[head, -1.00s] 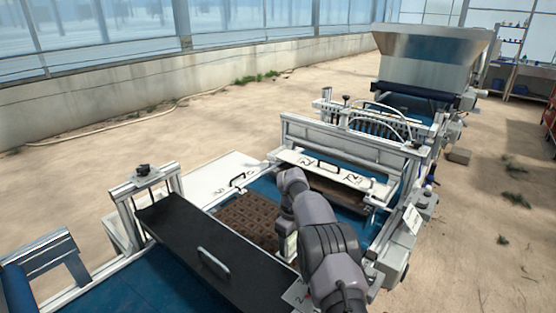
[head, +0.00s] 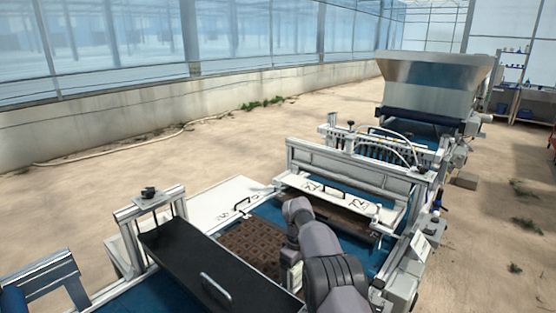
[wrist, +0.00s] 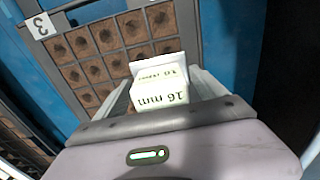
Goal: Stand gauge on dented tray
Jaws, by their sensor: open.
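A white gauge block (wrist: 160,92) marked "16 mm" shows in the wrist view, between the two fingers of my gripper (wrist: 163,80). The fingers are open, one on each side of it. The gauge is over the near edge of a dark tray (wrist: 108,38) with brown soil-filled cells and a "3" tag at its corner. Its lower end is hidden, so contact with the tray is unclear. In the head view, the tray (head: 252,247) lies on the blue belt, partly behind my arm.
A black panel with a handle (head: 180,255) spans the belt to the left of the tray. A white hinged cover (head: 330,195) and frame stand beyond it, above another tray. A white side plate (head: 228,203) lies behind the tray. A metal hopper (head: 435,80) stands farther back.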

